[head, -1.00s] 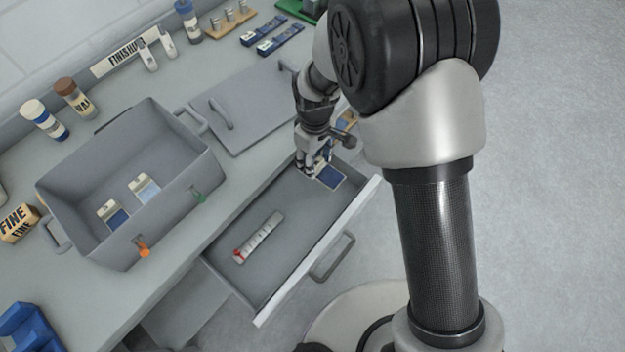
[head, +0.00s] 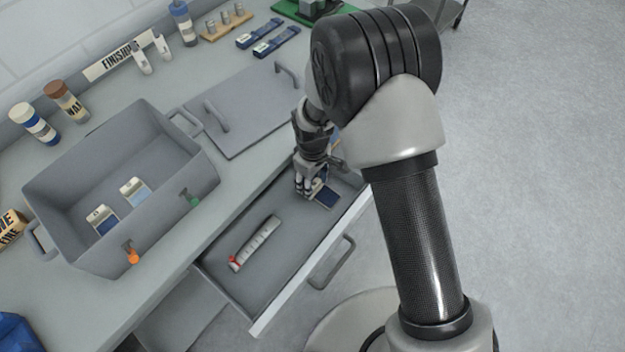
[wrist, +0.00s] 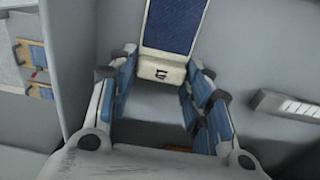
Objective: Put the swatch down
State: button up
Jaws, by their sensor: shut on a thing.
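The swatch is a dark blue panel (head: 325,196) with a pale end. It shows in the wrist view (wrist: 173,25), where its cream end (wrist: 161,70) sits between my fingertips. My gripper (head: 304,184) reaches into the far end of the open drawer (head: 292,262) in the head view. In the wrist view my gripper (wrist: 160,72) is shut on the cream end, and the blue part points away from my palm. Whether the swatch touches the drawer floor, I cannot tell.
A grey open box (head: 180,215) on the counter holds two swatches (head: 103,220). A grey lid (head: 240,115) lies beside it. The drawer floor between strip and swatch is clear.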

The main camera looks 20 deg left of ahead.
jog(key=shift+f, duration=0.2)
jog(key=o, duration=1)
jog(key=shift+r, duration=0.1)
jog(key=shift+c, duration=0.2)
notch_tip(320, 180, up, 12)
jog(key=p, duration=0.4)
jog(key=shift+r, duration=0.15)
